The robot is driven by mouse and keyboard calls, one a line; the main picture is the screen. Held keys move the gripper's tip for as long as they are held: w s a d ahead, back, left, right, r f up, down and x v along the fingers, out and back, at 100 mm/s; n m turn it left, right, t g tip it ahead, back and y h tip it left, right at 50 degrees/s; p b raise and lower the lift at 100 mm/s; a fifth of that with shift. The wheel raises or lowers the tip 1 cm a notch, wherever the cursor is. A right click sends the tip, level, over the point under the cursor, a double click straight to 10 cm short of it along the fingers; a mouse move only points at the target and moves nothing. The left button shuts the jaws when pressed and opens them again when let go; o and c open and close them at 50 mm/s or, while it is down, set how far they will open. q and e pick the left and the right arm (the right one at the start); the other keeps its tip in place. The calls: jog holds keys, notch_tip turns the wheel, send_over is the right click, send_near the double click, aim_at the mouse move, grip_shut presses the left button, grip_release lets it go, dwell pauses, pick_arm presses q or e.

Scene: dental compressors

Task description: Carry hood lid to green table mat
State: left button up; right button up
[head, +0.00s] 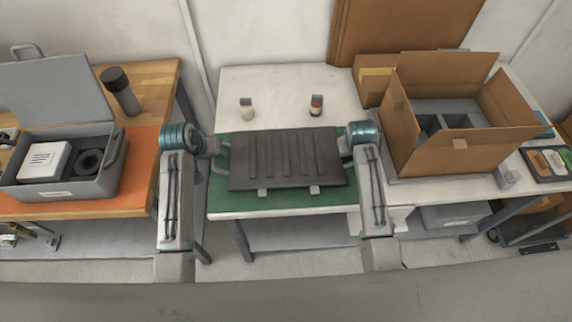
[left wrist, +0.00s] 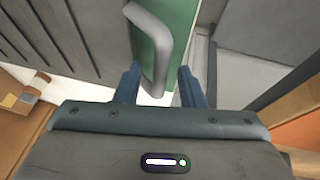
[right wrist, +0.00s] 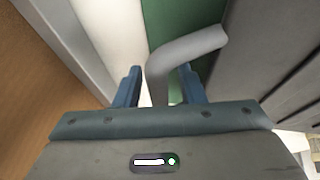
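The hood lid (head: 285,160) is a dark grey ribbed panel with a light handle at each side and two light tabs on its front edge. It lies flat over the green table mat (head: 285,199), either on it or very close above. My left gripper (head: 208,148) is at the left handle, which shows between its spread fingers (left wrist: 157,80) with gaps beside it. My right gripper (head: 347,150) is at the right handle, also between spread fingers (right wrist: 159,82) with gaps. The lid's underside is hidden.
An open cardboard box (head: 460,150) stands right. At left, an open grey case (head: 70,190) sits on an orange mat (head: 140,150), with a dark cylinder (head: 121,92) behind.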

pick_arm(q)
jog(key=v, duration=0.8)
pick_arm(e)
jog(key=v, duration=1.2)
